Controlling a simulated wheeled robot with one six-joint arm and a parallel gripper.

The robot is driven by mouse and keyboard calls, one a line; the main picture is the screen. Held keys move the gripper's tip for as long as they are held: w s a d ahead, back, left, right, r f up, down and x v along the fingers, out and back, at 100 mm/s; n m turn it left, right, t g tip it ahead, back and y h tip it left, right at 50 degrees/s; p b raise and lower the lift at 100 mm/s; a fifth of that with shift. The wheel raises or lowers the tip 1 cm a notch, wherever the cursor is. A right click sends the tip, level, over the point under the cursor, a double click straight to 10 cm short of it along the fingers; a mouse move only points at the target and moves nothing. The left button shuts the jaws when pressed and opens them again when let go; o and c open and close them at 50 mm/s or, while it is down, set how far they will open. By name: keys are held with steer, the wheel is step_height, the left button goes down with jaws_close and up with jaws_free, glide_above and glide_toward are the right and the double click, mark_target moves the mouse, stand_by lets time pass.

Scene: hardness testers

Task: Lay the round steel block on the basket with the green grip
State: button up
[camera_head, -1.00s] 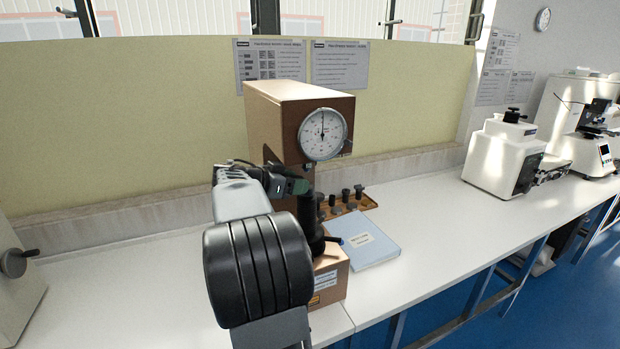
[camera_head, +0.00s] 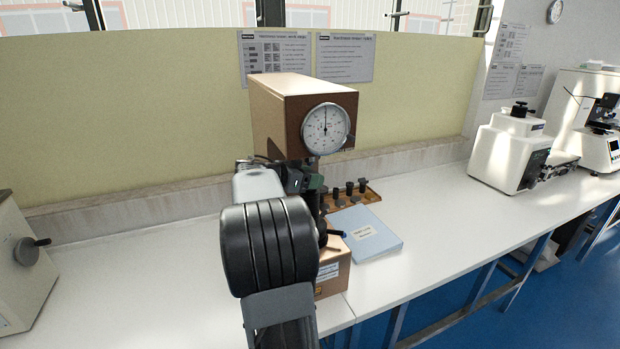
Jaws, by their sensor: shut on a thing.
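My gripper (camera_head: 294,180) is partly visible beyond my arm, at the front of the brown hardness tester (camera_head: 281,117), below its dial. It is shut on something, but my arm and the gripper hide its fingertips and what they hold. A small dark green part (camera_head: 315,183) shows just right of the gripper; I cannot tell what it belongs to. I cannot make out the round steel block or a basket with a green grip.
A wooden tray (camera_head: 374,197) with several dark anvils and a blue-grey booklet (camera_head: 364,234) lie right of the tester. White machines (camera_head: 508,150) stand farther right. A grey machine with a knob (camera_head: 20,262) is at the left edge. The bench (camera_head: 150,285) between is clear.

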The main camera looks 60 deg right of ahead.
steer(key=shift+f, duration=0.1)
steer(key=o, duration=1.1)
steer(key=shift+c, duration=0.2)
steer(key=p, duration=0.2)
steer(key=shift+r+p, duration=0.35)
steer(key=shift+r, duration=0.05)
